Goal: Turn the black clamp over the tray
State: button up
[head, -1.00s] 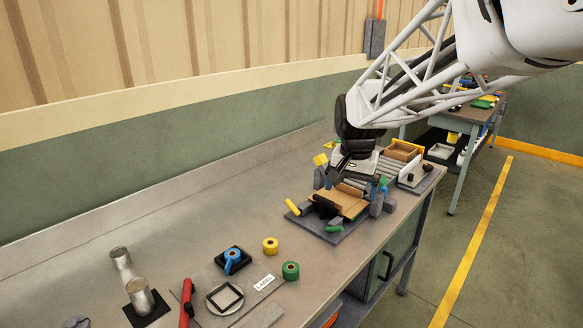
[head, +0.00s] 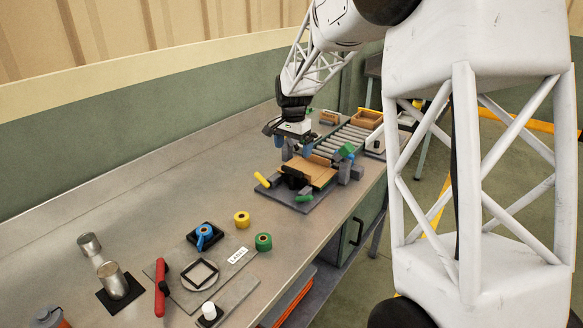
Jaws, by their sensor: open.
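The tan tray (head: 322,171) sits in a grey fixture (head: 285,192) on the bench, in the middle of the head view. The black clamp (head: 293,178) is at the tray's near left edge, and its dark handle is small. I cannot tell exactly how far it reaches over the tray. My gripper (head: 293,146) is above and behind the tray's far left side, apart from the black clamp. Its blue-tipped fingers are spread, with nothing visible between them. The gripper partly hides the fixture's far corner.
A yellow handle (head: 262,179) and green handles (head: 305,198) (head: 346,150) stick out around the fixture. A roller conveyor (head: 345,139) runs behind it. The bench left of the fixture is clear.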

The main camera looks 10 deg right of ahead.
aim_at(292, 169)
jog(key=shift+w+f, duration=0.35)
jog(key=shift+w, duration=0.25)
jog(key=shift+f, duration=0.2)
jog(key=shift+f, duration=3.7)
jog(key=shift+c, duration=0.3)
jog(key=c, duration=0.6)
